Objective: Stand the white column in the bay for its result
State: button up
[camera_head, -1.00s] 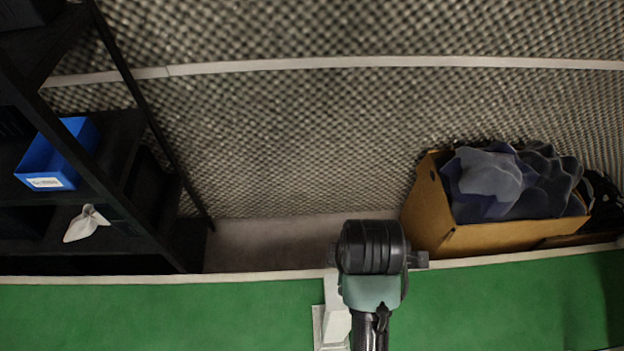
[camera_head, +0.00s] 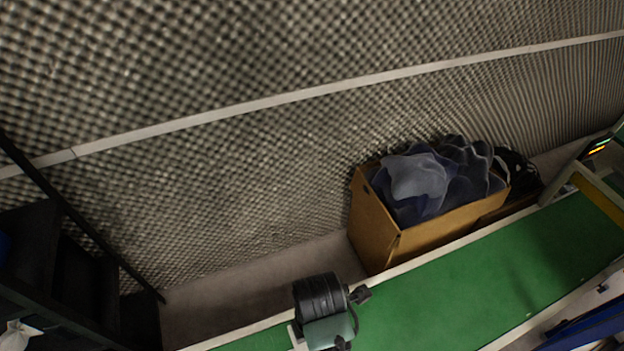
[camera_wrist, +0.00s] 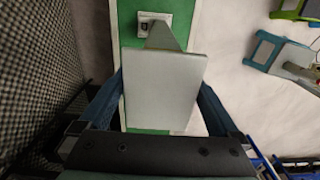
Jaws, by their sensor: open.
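A pale grey-white piece with a broad flat face (camera_wrist: 165,88) fills the middle of the wrist view, with a narrower stem running up to a small white fitting with a dark centre (camera_wrist: 153,25). It looks like the white column, but I cannot be sure. My gripper (camera_wrist: 161,82) is open, its dark blue fingers on either side of this piece; contact cannot be told. In the head view my arm's dark wrist stands over the green bench (camera_head: 450,285), and a sliver of white shows beside it. I cannot identify the result bay.
A cardboard box (camera_head: 425,240) of dark foam stands behind the bench against the foam wall (camera_head: 250,170). A black shelf (camera_head: 75,290) is at left. A yellow-edged frame (camera_head: 598,198) is at right. The wrist view shows a teal-edged frame (camera_wrist: 264,50) and pale floor (camera_wrist: 225,75).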

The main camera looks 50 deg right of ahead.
jog(key=shift+f+p, duration=0.8)
jog(key=shift+f, duration=1.7)
grip_shut()
jog(key=shift+w+r, duration=0.1)
jog(key=shift+r, duration=0.05)
